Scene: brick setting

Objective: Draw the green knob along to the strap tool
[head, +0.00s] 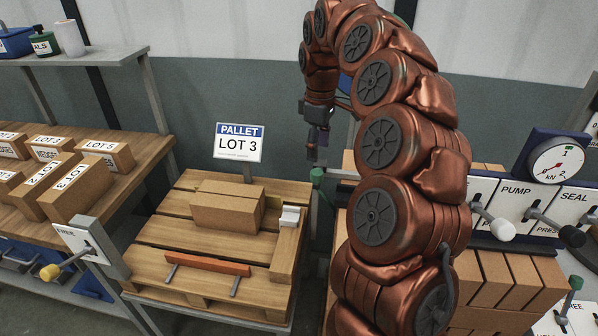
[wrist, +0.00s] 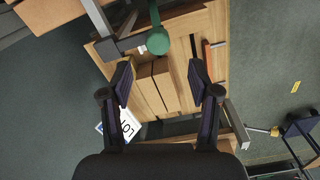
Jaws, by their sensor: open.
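A green knob (head: 317,178) sits on a grey post at the pallet's back right corner. It also shows in the wrist view (wrist: 157,40), on a grey bar, beyond and apart from my fingertips. My gripper (wrist: 161,82) is open and empty, with bare boxes below it; in the head view my gripper (head: 317,155) hangs just above the knob. An orange bar (head: 208,263) with two grey legs lies at the pallet's front, and a small pale grey block (head: 290,216) sits at its right. I cannot tell which is the strap tool.
The wooden pallet (head: 165,232) carries brown boxes (head: 226,209) and a LOT 3 sign (head: 240,142). A yellow-tipped lever (head: 50,271) stands at the left. A panel with levers and a gauge (head: 556,160) is at the right. Another green knob (head: 576,283) is at lower right.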

